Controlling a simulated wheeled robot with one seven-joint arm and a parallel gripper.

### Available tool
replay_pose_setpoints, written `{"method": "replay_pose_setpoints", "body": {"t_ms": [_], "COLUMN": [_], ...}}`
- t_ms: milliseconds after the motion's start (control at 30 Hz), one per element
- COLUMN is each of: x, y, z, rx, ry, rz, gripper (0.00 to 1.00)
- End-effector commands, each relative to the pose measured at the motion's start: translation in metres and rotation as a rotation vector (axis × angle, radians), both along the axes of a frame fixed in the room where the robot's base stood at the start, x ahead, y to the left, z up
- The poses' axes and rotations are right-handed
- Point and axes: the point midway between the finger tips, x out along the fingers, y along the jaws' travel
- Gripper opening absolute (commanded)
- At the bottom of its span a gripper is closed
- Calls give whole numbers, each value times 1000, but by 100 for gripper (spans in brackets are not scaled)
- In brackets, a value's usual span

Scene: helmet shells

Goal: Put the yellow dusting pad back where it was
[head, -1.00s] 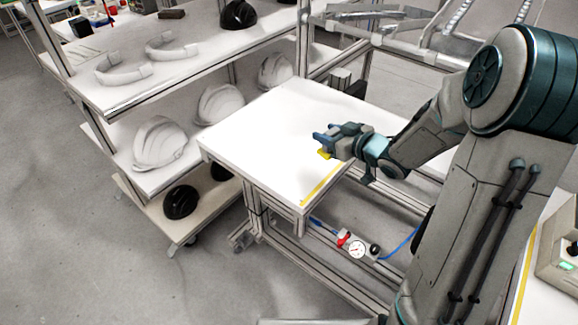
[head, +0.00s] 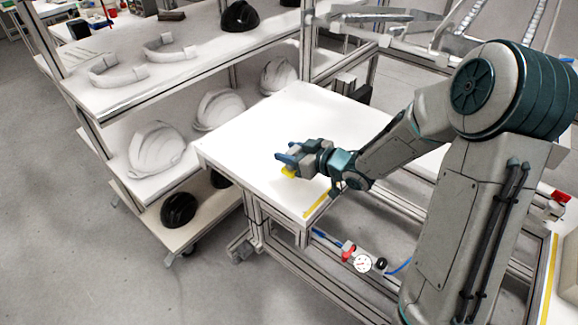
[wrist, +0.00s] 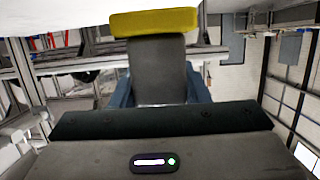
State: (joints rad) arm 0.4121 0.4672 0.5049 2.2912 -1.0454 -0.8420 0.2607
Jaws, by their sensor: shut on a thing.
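The yellow dusting pad (head: 289,171) is held in my gripper (head: 284,159), over the white bench top (head: 262,135) near its front left part. In the wrist view the yellow pad (wrist: 154,22) spans the top middle, at the end of my gripper (wrist: 157,75). My gripper is shut on it. In the head view only a small part of the pad shows below the jaws; the rest is hidden. I cannot tell whether the pad touches the bench top.
A shelf rack at left holds white helmet shells (head: 154,150), a black shell (head: 178,208) and a dark helmet (head: 240,16). A yellow strip (head: 316,204) marks the bench's front edge. A pressure gauge (head: 362,263) sits below. The bench top left of my gripper is clear.

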Motion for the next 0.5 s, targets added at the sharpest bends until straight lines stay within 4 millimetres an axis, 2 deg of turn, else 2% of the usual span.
{"method": "replay_pose_setpoints", "body": {"t_ms": [133, 333, 500], "x": [1, 1, 1], "y": [5, 5, 5], "z": [-9, -36, -44], "rx": [0, 1, 0], "ry": [2, 3, 0], "rz": [-3, -3, -2], "gripper": [15, 15, 15]}}
